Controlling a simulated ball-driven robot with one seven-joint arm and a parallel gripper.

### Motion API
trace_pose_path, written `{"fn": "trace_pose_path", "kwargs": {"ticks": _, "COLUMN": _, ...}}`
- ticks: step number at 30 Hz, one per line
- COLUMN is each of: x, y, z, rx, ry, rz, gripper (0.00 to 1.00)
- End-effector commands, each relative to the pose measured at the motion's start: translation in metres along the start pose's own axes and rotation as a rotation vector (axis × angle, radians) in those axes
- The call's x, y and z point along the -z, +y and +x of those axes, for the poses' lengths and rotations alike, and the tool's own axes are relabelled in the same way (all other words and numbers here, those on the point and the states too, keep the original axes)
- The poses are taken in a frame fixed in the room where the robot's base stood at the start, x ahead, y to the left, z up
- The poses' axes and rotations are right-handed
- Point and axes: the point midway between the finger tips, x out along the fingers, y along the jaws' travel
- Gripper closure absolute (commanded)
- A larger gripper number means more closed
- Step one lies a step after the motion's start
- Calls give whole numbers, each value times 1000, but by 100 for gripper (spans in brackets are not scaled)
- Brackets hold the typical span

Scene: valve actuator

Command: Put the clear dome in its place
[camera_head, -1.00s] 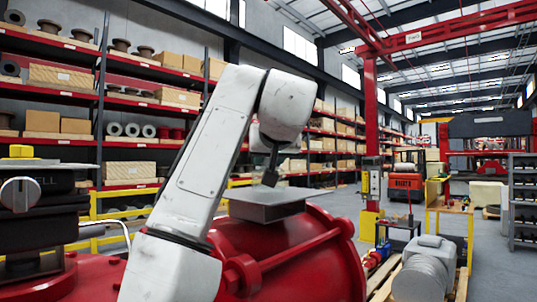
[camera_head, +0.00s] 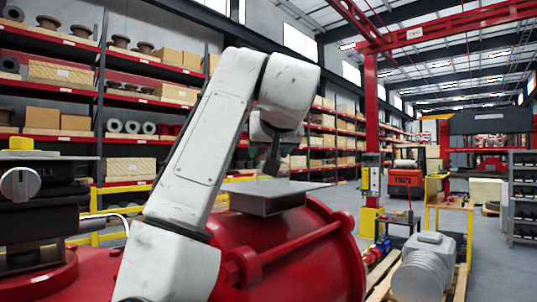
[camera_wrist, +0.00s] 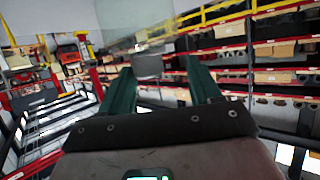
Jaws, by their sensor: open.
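I cannot make out the clear dome for sure. In the wrist view a pale, see-through shape (camera_wrist: 138,32) shows beyond my fingertips, with a small grey block beside it; I cannot tell whether this is the dome. My gripper (camera_wrist: 158,66) has its two green fingers spread, with nothing clearly held between them. In the head view its dark end (camera_head: 272,165) is just above a grey metal box with a flat plate (camera_head: 268,200), mostly behind my white arm. At the left, a dark actuator (camera_head: 42,210) carries a yellow indicator (camera_head: 20,144) on top.
A large red cylinder body (camera_head: 290,255) lies under the plate and my arm. A grey motor (camera_head: 425,265) sits on a pallet at the right. Loaded shelves (camera_head: 130,140) line the left and back. Open floor (camera_head: 495,270) shows at the right.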

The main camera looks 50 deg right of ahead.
Motion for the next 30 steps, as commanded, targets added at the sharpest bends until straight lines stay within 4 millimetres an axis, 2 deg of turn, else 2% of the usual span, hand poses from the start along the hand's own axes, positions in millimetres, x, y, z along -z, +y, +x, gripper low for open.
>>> {"fn": "trace_pose_path", "kwargs": {"ticks": 9, "x": -3, "y": 0, "z": -65, "rx": 1, "ry": 5, "rz": 3, "gripper": 37}}
{"fn": "trace_pose_path", "kwargs": {"ticks": 15, "x": -1, "y": 0, "z": -94, "rx": 0, "ry": 4, "rz": 2, "gripper": 37}}
{"fn": "trace_pose_path", "kwargs": {"ticks": 21, "x": 0, "y": 0, "z": -105, "rx": 0, "ry": 3, "rz": 2, "gripper": 37}}
{"fn": "trace_pose_path", "kwargs": {"ticks": 30, "x": 0, "y": 0, "z": -106, "rx": -1, "ry": 2, "rz": 1, "gripper": 37}}
